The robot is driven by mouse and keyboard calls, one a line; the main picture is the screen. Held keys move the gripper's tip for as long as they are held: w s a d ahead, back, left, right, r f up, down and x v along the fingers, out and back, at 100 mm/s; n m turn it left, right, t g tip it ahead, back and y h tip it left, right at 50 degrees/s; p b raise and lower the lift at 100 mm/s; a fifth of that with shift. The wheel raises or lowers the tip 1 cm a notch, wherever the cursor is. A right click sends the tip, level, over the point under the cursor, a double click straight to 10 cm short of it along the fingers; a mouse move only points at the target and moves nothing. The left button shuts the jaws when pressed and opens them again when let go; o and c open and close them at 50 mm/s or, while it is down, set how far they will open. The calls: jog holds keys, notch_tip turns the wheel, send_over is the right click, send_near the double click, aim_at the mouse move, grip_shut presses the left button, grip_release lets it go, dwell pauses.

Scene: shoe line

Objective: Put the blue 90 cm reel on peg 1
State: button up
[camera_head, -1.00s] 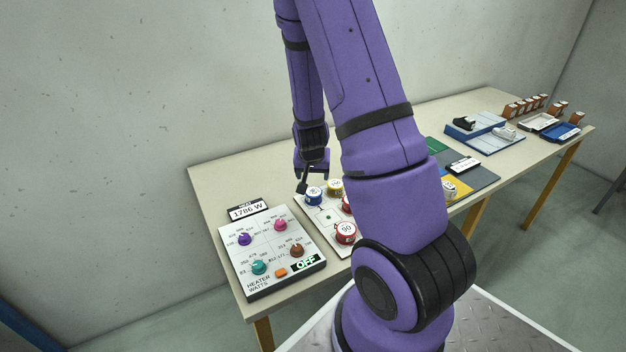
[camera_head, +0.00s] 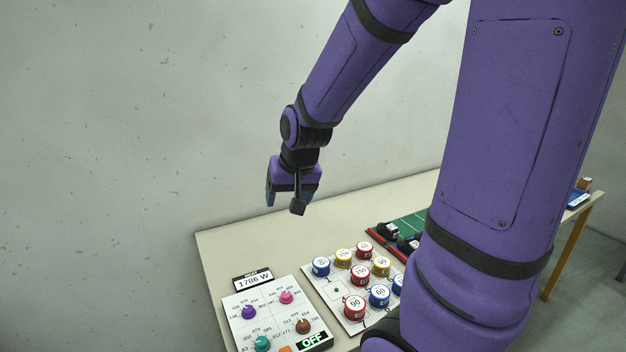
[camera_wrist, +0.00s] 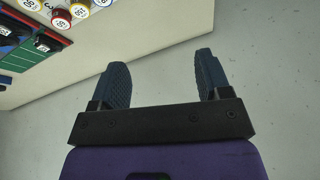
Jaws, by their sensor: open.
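The blue reels sit on the white board (camera_head: 318,285): one blue reel (camera_head: 320,267) at the back left corner, one blue reel (camera_head: 379,296) at the front that seems to read 60, and one (camera_head: 398,284) partly hidden by my arm. The back left reel's label is too small to read surely. A blue reel edge (camera_wrist: 103,3) shows at the top of the wrist view. Peg 1 cannot be made out. My gripper (camera_head: 289,198) is open and empty, in the air behind and above the board; its fingers (camera_wrist: 162,62) are apart over bare floor in the wrist view.
Red and yellow reels, including a red 90 reel (camera_head: 355,308), crowd the board. A heater panel (camera_head: 275,318) with knobs and a 1786 W display (camera_head: 252,279) stands left. A green tray (camera_head: 404,228) lies right. The table's back left is clear.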

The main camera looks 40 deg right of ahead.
jog(key=s+a+r+n, duration=0.2)
jog(key=s+a+r, duration=0.2)
jog(key=s+r, duration=0.2)
jog(key=s+a+r+n, duration=0.3)
jog(key=s+r, duration=0.3)
jog(key=s, duration=0.5)
jog(key=shift+a+t+y, duration=0.3)
jog(key=shift+a, duration=0.4)
